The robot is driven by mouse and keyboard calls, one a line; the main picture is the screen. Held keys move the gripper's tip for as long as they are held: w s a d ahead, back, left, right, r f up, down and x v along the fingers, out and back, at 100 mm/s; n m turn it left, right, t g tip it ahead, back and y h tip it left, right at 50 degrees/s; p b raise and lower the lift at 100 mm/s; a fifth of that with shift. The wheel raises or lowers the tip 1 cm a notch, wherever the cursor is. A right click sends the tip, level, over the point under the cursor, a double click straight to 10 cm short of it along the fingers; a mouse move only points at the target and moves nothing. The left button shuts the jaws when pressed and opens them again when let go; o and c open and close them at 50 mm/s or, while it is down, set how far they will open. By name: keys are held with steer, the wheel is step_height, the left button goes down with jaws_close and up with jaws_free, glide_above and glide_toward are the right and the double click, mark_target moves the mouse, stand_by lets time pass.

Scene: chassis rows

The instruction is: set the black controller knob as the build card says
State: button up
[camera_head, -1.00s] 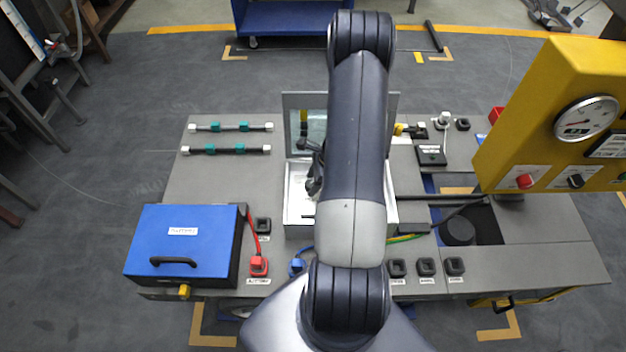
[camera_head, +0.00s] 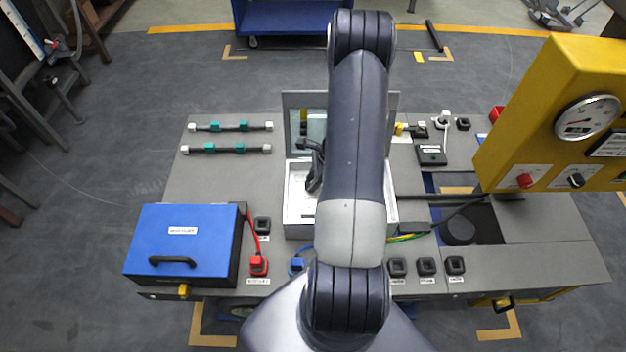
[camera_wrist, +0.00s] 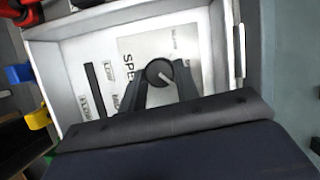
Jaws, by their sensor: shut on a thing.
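The black knob (camera_wrist: 157,71) is round with a pale pointer mark, which points to the lower right in the wrist view. It sits on a light panel with printed labels inside an open grey-white controller box (camera_wrist: 72,52). The two dark fingers of my gripper (camera_wrist: 161,82) are shut on the knob from either side. In the head view, the box (camera_head: 298,228) stands open at the middle of the bench, and my arm hides the knob and much of the panel. The scale around the knob is partly covered by the fingers. I cannot make out a build card.
A blue case (camera_head: 185,250) stands at the bench's left front. A yellow panel (camera_head: 545,110) with a gauge (camera_head: 587,118) overhangs the right side. Two rods with teal clips (camera_head: 230,127) lie at the back left. Several black sockets (camera_head: 426,267) line the front edge.

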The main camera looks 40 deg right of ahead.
steer(key=n+b, duration=0.1)
steer(key=n+g+b, duration=0.1)
steer(key=n, duration=0.1)
steer(key=n+b, duration=0.1)
steer(key=shift+w+f+n+g+y, duration=0.15)
steer(key=shift+w+n+g+y, duration=0.1)
steer(key=shift+n+g+y, duration=0.05)
steer(key=shift+w+n+g+b, duration=0.1)
steer(key=shift+n+g+b, duration=0.45)
steer(key=shift+n, duration=0.55)
steer(key=shift+w+n+g+b, duration=0.1)
steer(key=shift+n+g+b, duration=0.15)
steer(key=shift+n+b, duration=0.65)
steer(key=shift+s+n, duration=0.1)
steer(key=shift+n, duration=0.3)
steer(key=o, duration=1)
steer(key=shift+r, duration=0.2)
steer(key=v, duration=1)
steer(key=shift+d+r, duration=0.2)
steer(key=shift+r, duration=0.15)
